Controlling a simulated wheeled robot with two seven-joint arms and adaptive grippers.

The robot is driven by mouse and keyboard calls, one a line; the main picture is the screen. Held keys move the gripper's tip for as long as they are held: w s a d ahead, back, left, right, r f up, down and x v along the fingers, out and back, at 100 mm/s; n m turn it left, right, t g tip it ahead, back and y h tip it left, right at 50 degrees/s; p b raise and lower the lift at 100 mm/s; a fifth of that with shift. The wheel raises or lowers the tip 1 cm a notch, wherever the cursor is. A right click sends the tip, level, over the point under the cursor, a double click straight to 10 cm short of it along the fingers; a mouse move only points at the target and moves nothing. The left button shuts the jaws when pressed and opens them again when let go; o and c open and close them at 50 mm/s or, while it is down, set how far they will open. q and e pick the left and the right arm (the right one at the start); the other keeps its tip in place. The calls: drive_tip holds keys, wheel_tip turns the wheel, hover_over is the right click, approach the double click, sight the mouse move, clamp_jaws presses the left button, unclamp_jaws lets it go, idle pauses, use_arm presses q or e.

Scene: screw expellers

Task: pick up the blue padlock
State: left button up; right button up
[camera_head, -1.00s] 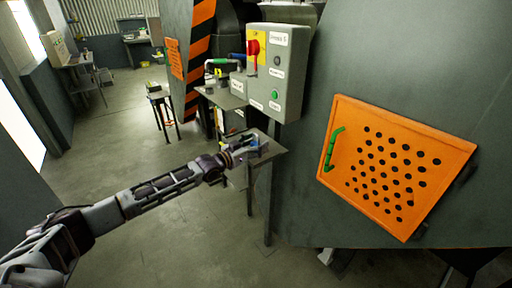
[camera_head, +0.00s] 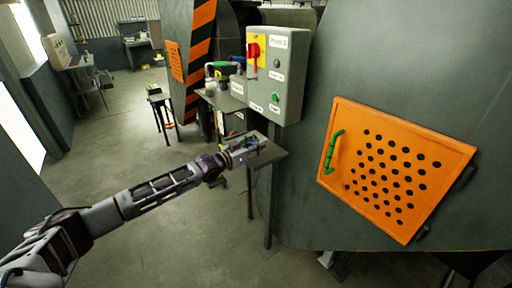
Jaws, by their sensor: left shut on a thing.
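My left gripper (camera_head: 246,149) is over the small grey table (camera_head: 274,156) beside the machine, near the middle of the view. Its jaws are shut on a small bluish thing at their tips, which looks like the blue padlock (camera_head: 253,142). The fingers hide most of it, and its shape is too small to make out. I cannot tell whether it touches the tabletop. My right gripper is not in view.
A grey control box (camera_head: 277,95) with a red-and-yellow switch stands above the table. A large grey machine with an orange perforated hatch (camera_head: 395,170) and green handle fills the right. A small stool (camera_head: 160,96) stands further back. The floor at left is open.

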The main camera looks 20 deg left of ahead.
use_arm(q)
wheel_tip(320, 180, up, 8)
drive_tip(key=shift+r, duration=0.45)
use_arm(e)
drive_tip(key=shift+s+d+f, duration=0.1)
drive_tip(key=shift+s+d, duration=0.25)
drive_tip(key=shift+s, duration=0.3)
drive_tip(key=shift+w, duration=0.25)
use_arm(q)
drive_tip(key=shift+r, duration=0.1)
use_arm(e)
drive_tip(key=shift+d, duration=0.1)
